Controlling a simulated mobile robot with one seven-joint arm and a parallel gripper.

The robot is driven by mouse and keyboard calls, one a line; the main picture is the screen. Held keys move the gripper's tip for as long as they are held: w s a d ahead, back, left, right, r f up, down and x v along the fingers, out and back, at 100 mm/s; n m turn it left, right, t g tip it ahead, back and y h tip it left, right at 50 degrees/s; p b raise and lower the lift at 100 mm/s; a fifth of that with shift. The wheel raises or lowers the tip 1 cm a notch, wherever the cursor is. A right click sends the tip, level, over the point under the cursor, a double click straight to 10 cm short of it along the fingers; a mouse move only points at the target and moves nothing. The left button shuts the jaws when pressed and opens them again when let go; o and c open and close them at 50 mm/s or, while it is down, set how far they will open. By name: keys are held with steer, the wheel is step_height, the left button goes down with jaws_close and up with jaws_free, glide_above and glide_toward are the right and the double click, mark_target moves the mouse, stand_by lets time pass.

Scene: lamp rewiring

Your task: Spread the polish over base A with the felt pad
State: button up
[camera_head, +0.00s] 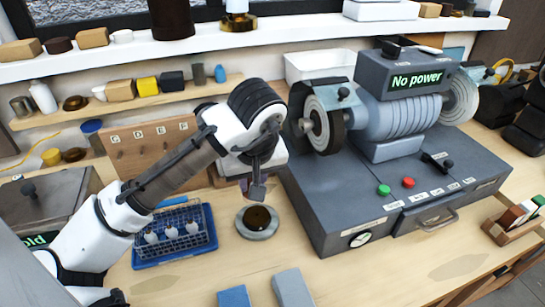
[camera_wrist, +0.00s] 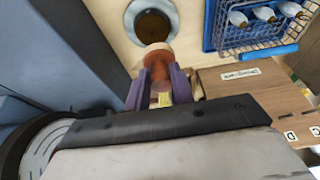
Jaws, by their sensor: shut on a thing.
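My gripper (camera_head: 258,188) hangs above the bench, just behind a round grey piece with a dark brown middle (camera_head: 257,222). In the wrist view the gripper (camera_wrist: 160,88) has its purple fingers shut on a brown cylindrical piece with a paler round end (camera_wrist: 157,62), which looks like the felt pad. The round piece also shows in the wrist view (camera_wrist: 133,22), beyond the held piece and apart from it as far as I can see. I cannot tell whether it is base A or a dish of polish; no letter on it is readable.
A blue tray with a wire rack (camera_head: 190,250) holding white bulbs stands left of the round piece. The grey machine with a "No power" display (camera_head: 385,115) stands right. A wooden pegboard (camera_head: 150,148) is behind. Blue and grey blocks (camera_head: 292,288) lie at the front.

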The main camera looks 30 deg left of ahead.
steer(key=shift+w+d, duration=0.2)
steer(key=shift+w, duration=0.15)
steer(key=shift+s+f+b, duration=0.15)
steer(key=shift+f+b, duration=1.6)
steer(key=shift+f, duration=0.15)
